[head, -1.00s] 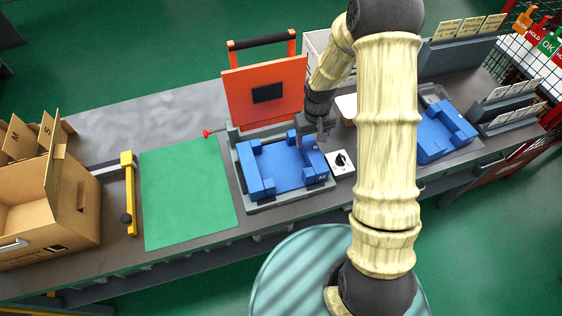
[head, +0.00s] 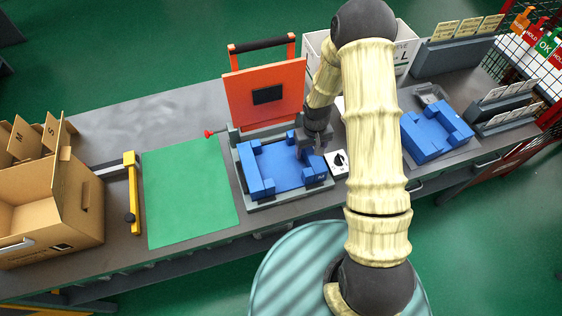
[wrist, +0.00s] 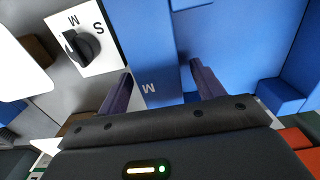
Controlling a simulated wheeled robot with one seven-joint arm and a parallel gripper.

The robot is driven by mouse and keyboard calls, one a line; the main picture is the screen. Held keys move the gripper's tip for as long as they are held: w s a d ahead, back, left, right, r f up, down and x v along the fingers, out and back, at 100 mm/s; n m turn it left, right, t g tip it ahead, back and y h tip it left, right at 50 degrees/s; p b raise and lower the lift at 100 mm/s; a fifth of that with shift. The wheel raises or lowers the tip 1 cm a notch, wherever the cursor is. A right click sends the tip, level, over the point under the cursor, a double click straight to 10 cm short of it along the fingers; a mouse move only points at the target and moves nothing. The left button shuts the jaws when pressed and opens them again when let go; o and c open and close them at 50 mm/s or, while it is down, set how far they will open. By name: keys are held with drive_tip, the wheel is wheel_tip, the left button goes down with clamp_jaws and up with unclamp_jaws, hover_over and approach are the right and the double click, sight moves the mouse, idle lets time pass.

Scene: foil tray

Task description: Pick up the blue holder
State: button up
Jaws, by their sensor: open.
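A blue holder (head: 285,168) with raised walls sits in a grey base under a raised orange lid (head: 262,95). A second blue holder (head: 430,140) lies further right on the bench. My gripper (head: 313,152) is over the right wall of the holder in the grey base. In the wrist view, my open gripper (wrist: 162,88) has one finger on each side of the holder's wall (wrist: 148,45), which is marked M. I cannot tell whether the fingers touch it.
A dial plate (head: 338,164) marked M and S is close to the right of the holder. A green mat (head: 188,190) lies empty to the left, past a red knob (head: 209,134). A cardboard box (head: 50,215) stands at the far left. A white box (head: 402,50) stands behind my arm.

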drive_tip(key=shift+s, duration=0.1)
drive_tip(key=c, duration=1.4)
drive_tip(key=shift+r, duration=0.1)
drive_tip(key=shift+c, duration=0.2)
drive_tip(key=shift+r, duration=0.55)
wheel_tip(320, 180, up, 9)
drive_tip(key=shift+f+b, duration=0.1)
drive_tip(key=shift+b, duration=1.15)
